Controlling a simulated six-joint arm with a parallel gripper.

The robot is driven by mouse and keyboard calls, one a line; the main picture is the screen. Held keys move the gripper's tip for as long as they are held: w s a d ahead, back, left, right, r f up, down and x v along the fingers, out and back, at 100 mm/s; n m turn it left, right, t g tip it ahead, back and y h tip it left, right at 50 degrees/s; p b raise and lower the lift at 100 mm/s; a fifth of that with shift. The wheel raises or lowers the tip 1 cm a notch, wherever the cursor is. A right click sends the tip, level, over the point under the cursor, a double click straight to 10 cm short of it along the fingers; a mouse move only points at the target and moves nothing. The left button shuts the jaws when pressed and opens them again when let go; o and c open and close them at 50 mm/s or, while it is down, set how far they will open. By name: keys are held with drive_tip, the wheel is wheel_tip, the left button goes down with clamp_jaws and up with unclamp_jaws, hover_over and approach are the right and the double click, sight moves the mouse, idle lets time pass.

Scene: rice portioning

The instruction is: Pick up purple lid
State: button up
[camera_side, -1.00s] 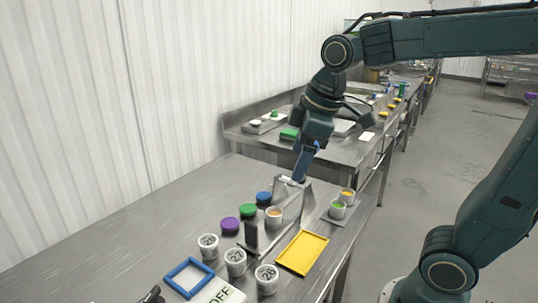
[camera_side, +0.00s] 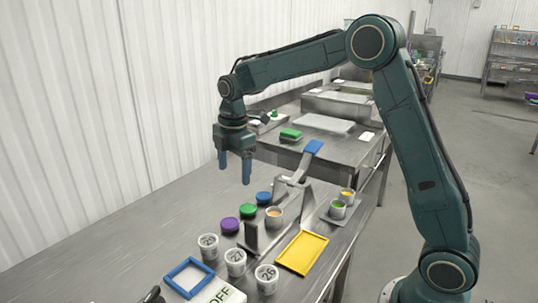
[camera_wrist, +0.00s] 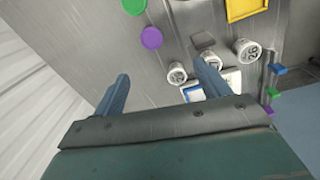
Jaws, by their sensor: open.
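The purple lid (camera_side: 230,225) lies flat on the steel table, beside the green lid (camera_side: 248,210) and the blue lid (camera_side: 264,198). In the wrist view the purple lid (camera_wrist: 151,38) is above the gap between my fingers, farther out than the fingertips. My gripper (camera_side: 234,177) is open and empty, pointing down, well above the table and up and left of the lids in the side view. Its two blue fingers show spread apart in the wrist view (camera_wrist: 161,75).
Numbered white cups (camera_side: 235,257) stand in front of the lids. A blue frame (camera_side: 188,277), a yellow tray (camera_side: 302,253) and a metal stand holding a blue-handled tool (camera_side: 313,147) are close by. The table's left part is bare.

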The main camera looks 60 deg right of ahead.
drive_tip(key=w+f+n, duration=0.2)
drive_tip(key=w+f, duration=0.1)
drive_tip(key=f, duration=0.1)
hover_over(230, 222)
drive_tip(key=shift+g, duration=0.3)
drive_tip(key=shift+d+f, duration=0.1)
drive_tip(key=shift+f, duration=4.35)
drive_tip(key=shift+f, duration=0.1)
drive_tip(key=shift+f, duration=2.5)
drive_tip(key=shift+c, duration=0.2)
drive_tip(key=c, duration=1)
